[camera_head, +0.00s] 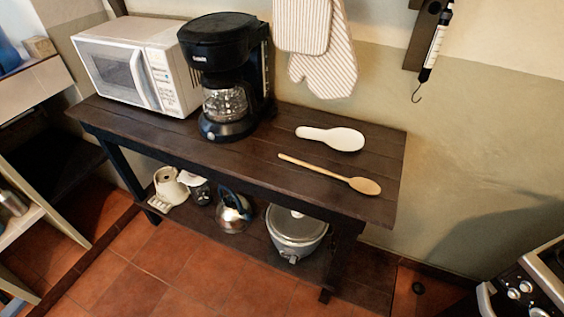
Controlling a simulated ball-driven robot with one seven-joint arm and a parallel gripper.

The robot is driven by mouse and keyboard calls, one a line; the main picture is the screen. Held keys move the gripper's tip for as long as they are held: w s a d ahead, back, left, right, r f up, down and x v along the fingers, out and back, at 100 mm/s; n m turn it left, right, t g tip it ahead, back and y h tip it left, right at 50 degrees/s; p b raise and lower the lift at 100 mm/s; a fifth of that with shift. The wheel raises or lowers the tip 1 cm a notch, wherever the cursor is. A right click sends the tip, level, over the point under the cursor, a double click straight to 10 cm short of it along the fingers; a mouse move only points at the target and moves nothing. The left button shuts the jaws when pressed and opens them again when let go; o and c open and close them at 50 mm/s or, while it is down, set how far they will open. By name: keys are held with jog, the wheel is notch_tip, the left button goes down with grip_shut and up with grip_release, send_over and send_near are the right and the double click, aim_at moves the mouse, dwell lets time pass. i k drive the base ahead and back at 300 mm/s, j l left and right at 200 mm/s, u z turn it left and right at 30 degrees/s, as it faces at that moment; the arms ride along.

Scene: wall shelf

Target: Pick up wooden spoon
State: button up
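The wooden spoon (334,176) lies on the dark wooden table (262,152), near its front edge at the right. Its handle points left and its bowl lies to the right, close to the table's right end. A white spoon rest (335,138) lies just behind it, apart from it. Nothing covers the spoon. My gripper is not in view.
A black coffee maker (226,60) and a white microwave (135,65) stand on the table to the left. Striped oven mitts (318,50) hang behind. A lower shelf holds a kettle (233,212) and a grey cooker (296,234). A stove (535,290) stands at lower right.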

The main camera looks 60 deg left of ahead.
aim_at(365, 186)
jog(key=u, duration=1.15)
